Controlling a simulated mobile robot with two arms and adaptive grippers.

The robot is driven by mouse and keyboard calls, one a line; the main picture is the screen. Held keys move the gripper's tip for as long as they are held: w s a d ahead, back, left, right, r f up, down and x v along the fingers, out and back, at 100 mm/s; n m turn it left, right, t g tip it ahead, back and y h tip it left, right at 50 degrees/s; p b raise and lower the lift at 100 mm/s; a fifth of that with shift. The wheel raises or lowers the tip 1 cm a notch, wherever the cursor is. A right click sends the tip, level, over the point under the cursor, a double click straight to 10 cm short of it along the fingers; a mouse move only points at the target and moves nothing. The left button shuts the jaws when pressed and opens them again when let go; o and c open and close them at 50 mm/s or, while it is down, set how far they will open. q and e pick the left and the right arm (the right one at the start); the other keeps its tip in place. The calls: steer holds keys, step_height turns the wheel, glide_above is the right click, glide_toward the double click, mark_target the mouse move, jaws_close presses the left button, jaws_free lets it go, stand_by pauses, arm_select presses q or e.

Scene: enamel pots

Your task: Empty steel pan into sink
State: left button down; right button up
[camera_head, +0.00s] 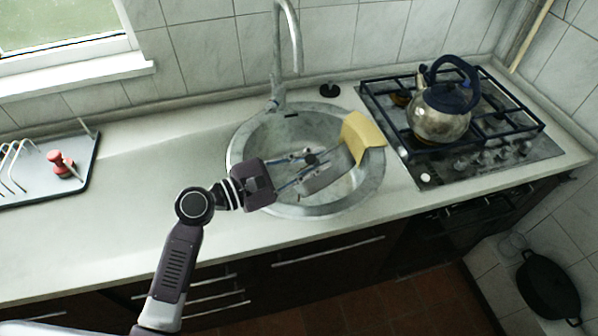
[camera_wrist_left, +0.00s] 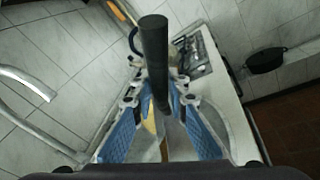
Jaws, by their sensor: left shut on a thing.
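My left gripper (camera_head: 300,172) reaches over the round steel sink (camera_head: 240,150) and is shut on the black handle (camera_wrist_left: 154,60) of the steel pan. The handle end points up between the blue fingers in the left wrist view. The grey pan body (camera_head: 318,180) is held over the basin, partly hidden by the fingers, and looks tilted. A yellow curved piece (camera_head: 364,137) shows at its far right side, over the sink's right rim; I cannot tell if it touches the pan. The pan's inside is not clear. My right gripper is not in view.
The faucet (camera_head: 289,40) rises behind the sink. A kettle (camera_head: 440,110) stands on the gas stove (camera_head: 480,160) to the right. A dish rack tray (camera_head: 85,165) is at the left. The counter (camera_head: 150,190) between tray and sink is clear. A black pot (camera_head: 548,285) is at the lower right.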

arm_select(q)
steer(key=shift+w+a+r+n, duration=0.2)
steer(key=shift+w+a+n, duration=0.05)
steer(key=shift+w+n, duration=0.1)
steer(key=shift+w+a+b, duration=0.2)
steer(key=shift+a+b, duration=0.05)
steer(key=shift+b, duration=0.05)
steer(key=shift+w+a, duration=0.1)
steer(key=shift+w, duration=0.05)
steer(key=shift+w+a+r+n, duration=0.1)
steer(key=shift+w+r+n, duration=0.05)
steer(key=shift+n, duration=0.1)
steer(key=shift+w+a+r+n, duration=0.15)
steer(key=shift+w+a+n, duration=0.15)
steer(key=shift+a, duration=0.1)
steer(key=shift+w+a+r, duration=0.1)
steer(key=shift+w+a, duration=0.05)
steer(key=shift+w, duration=0.1)
steer(key=shift+w+a+r+n, duration=0.15)
steer(key=shift+w+a+n, duration=0.1)
steer(key=shift+a+n, duration=0.15)
steer(key=shift+w+r+h, duration=0.1)
steer(key=shift+w+h, duration=0.05)
steer(key=shift+h, duration=0.15)
